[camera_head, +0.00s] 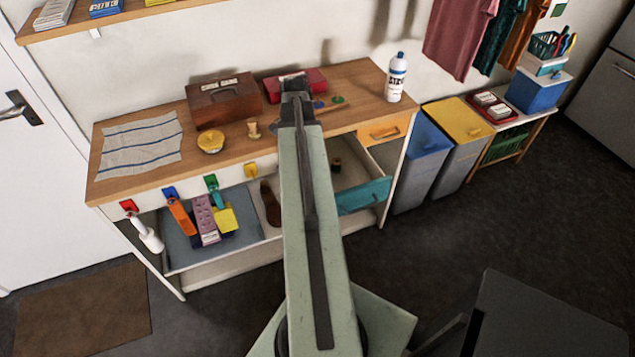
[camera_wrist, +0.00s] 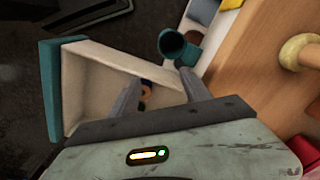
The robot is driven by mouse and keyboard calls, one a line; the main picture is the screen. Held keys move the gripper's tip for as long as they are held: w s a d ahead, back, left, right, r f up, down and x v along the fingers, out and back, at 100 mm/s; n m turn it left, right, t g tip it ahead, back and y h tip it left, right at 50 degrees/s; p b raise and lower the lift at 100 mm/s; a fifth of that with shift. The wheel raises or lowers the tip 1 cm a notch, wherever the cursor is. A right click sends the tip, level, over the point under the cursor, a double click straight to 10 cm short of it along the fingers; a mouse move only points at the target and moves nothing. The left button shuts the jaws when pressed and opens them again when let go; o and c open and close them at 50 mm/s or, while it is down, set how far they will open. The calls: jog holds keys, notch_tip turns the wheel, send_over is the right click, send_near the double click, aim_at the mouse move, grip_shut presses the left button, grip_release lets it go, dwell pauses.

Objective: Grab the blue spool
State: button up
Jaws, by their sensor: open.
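I cannot make out the blue spool for sure. In the wrist view my gripper (camera_wrist: 160,80) is open, its two dark fingers apart over an open drawer (camera_wrist: 100,72) with a teal front. Small round things, one of them orange (camera_wrist: 146,89), show low between the fingers, partly hidden by the gripper body. In the head view the same drawer (camera_head: 364,195) stands open right of my arm, with a small spool-like thing (camera_head: 337,165) inside. A small blue round thing (camera_head: 318,104) lies on the worktop. My fingertips are hidden there by my arm.
The wooden worktop (camera_head: 112,186) holds a brown box (camera_head: 224,104), a red box (camera_head: 305,78), a yellow bowl (camera_head: 210,142) and a white bottle (camera_head: 396,78). A wooden knob-like piece (camera_wrist: 299,52) and a teal cup-like thing (camera_wrist: 173,44) are near my gripper.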

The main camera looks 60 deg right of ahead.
jog(key=s+d+f+m, duration=0.1)
jog(key=s+d+m, duration=0.1)
jog(key=s+d, duration=0.25)
jog(key=f+b, duration=0.2)
jog(key=b, duration=0.1)
jog(key=f+b, duration=0.2)
jog(key=f, duration=0.1)
jog(key=f+b, duration=0.3)
jog(key=shift+s+a+f+b, duration=0.1)
jog(key=shift+a+f+b, duration=0.1)
jog(key=shift+a+b, duration=0.15)
jog(key=shift+r, duration=0.2)
grip_shut()
notch_tip(320, 180, up, 10)
jog(key=p, duration=1)
